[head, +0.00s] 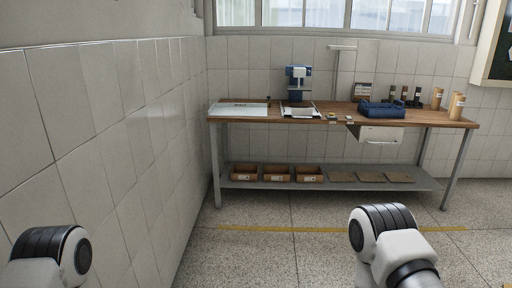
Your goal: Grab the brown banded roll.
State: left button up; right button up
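Two upright brown rolls stand at the right end of a wooden workbench (340,111) against the far wall. One brown roll (437,97) is farther back. The other brown roll (456,106) is closer to the bench's front right corner and seems to carry a pale band. At this distance I cannot tell their bands apart well. Parts of both my arms show at the bottom left and bottom right, well short of the bench. Neither of my grippers is in view.
A blue bag-like object (381,109), several dark bottles, a blue machine (298,84) and a white board (239,108) are on the bench. Open boxes (277,174) sit on the lower shelf. A tiled wall runs along my left. The speckled floor before the bench is clear.

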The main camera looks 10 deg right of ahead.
aim_at(404, 91)
jog(key=i+z, duration=0.15)
jog(key=i, duration=0.4)
jog(key=i+z, duration=0.15)
jog(key=i, duration=0.35)
jog(key=i+z, duration=0.15)
jog(key=i, duration=0.4)
jog(key=i+j+z, duration=0.15)
jog(key=i, duration=0.35)
jog(key=i+j+z, duration=0.2)
jog(key=i, duration=0.35)
jog(key=i+l+z, duration=0.2)
jog(key=i+z, duration=0.15)
jog(key=i, duration=0.15)
jog(key=i+z, duration=0.4)
jog(key=i+j+z, duration=0.1)
jog(key=i+z, duration=0.25)
jog(key=i, duration=0.3)
jog(key=i+l+u, duration=0.3)
jog(key=i, duration=0.3)
jog(key=i+l+u, duration=0.3)
jog(key=i+l, duration=0.2)
jog(key=i, duration=0.1)
